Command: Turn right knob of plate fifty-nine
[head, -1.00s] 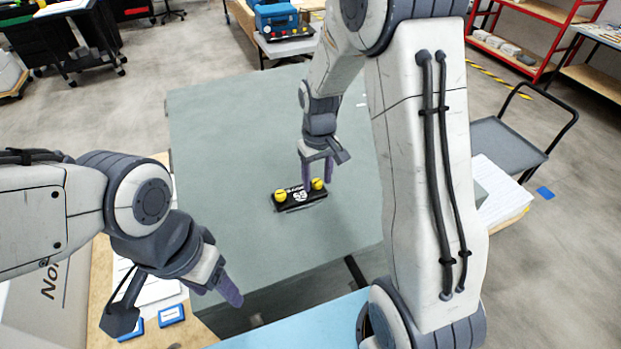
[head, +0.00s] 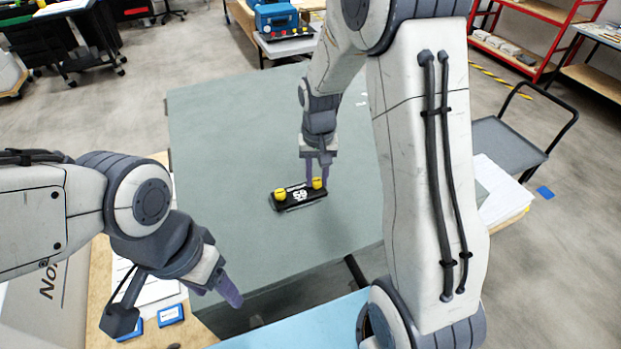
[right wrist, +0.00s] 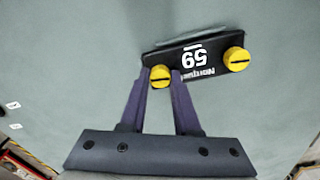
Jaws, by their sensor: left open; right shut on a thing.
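The black plate (head: 300,197) with a white 59 lies on the grey-green table top and carries two yellow knobs. Its left knob (head: 280,196) is free. Its right knob (head: 318,183) sits between the fingers of my right gripper (head: 318,181). In the right wrist view the plate (right wrist: 200,52) appears upside down. There the right knob (right wrist: 160,77) is at the left, gripped between the two fingers, with a dark line across its top. The left knob (right wrist: 237,60) also has a dark line. My left gripper (head: 217,290) is open and empty at the lower left.
The table top (head: 230,130) around the plate is clear. A wooden side table with papers and blue-edged tags (head: 170,315) lies beneath my left arm. A cart (head: 508,140) stands at the right, a red shelf behind it.

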